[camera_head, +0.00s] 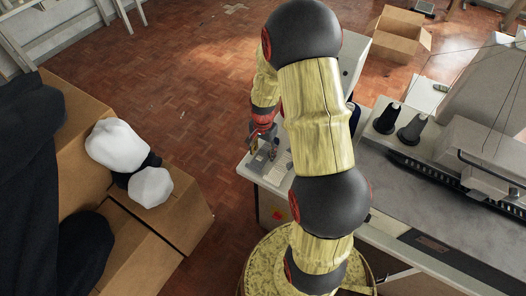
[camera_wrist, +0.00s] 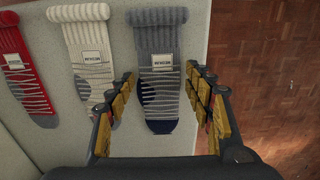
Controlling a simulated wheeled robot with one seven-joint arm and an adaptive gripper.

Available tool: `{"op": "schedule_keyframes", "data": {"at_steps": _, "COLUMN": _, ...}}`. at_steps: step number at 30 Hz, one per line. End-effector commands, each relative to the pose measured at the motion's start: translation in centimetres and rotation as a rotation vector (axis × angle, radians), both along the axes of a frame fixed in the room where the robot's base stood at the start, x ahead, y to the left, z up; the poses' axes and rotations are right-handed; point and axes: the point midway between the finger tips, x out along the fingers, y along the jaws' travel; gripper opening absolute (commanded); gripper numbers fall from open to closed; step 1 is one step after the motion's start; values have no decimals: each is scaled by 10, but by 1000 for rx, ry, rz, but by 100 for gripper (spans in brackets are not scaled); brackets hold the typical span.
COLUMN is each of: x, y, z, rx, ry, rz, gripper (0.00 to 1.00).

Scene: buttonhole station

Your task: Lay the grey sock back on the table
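The grey sock (camera_wrist: 157,58), with a ribbed cuff, white label, striped foot and dark navy toe, shows in the wrist view. It appears to lie flat on the pale table (camera_wrist: 55,142), near the table's right edge. My gripper (camera_wrist: 161,78) is open, with one finger on each side of the sock's lower part. I cannot tell whether the fingers touch it or how high they are. In the head view my gripper (camera_head: 264,139) is small, above the near left corner of the table (camera_head: 262,178); the sock cannot be made out there.
Left of the grey sock lie a cream sock (camera_wrist: 92,52) and a red sock (camera_wrist: 22,68). Bare parquet floor (camera_wrist: 268,75) lies beyond the table's edge. Thread cones (camera_head: 412,130) stand further right on the table. Cardboard boxes with dark cloth (camera_head: 25,160) stand at left.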

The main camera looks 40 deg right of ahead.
Motion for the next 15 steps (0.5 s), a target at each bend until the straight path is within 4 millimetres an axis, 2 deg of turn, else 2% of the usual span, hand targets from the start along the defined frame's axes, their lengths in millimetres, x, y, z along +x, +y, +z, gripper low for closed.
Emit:
{"op": "schedule_keyframes", "data": {"at_steps": 9, "x": 0, "y": 0, "z": 0, "rx": 0, "ry": 0, "rz": 0, "gripper": 70}}
{"op": "schedule_keyframes", "data": {"at_steps": 15, "x": 0, "y": 0, "z": 0, "rx": 0, "ry": 0, "rz": 0, "gripper": 70}}
